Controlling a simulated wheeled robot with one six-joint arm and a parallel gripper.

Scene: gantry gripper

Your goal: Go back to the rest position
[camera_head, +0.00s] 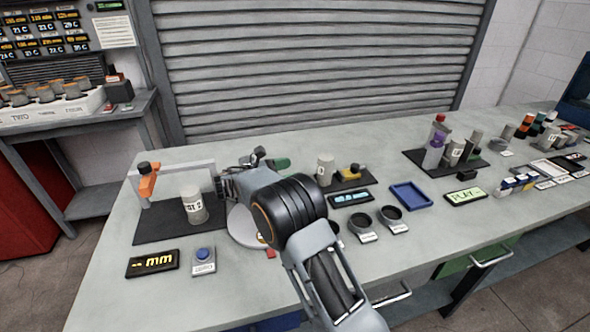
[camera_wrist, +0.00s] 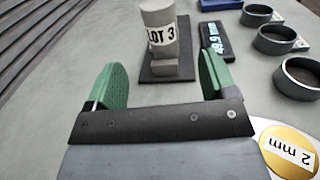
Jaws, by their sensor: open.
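My gripper (camera_wrist: 163,85) shows in the wrist view with its two green fingers wide apart and nothing between them touching. A grey cylinder marked LOT 3 (camera_wrist: 158,30) stands upright on a black mat (camera_wrist: 184,62), beyond the fingertips. In the head view, my arm reaches over the middle left of the bench, and one green finger (camera_head: 281,163) shows behind the wrist. The other finger is hidden by my arm. A grey cylinder (camera_head: 325,170) stands to the right of the gripper, apart from it.
A labelled cylinder (camera_head: 192,206) and an orange device (camera_head: 148,184) stand left of my arm. Two black rings (camera_head: 390,214), a blue tray (camera_head: 411,195) and dark displays (camera_head: 349,198) lie to the right. A round disc marked 2 mm (camera_wrist: 284,142) is near the gripper.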

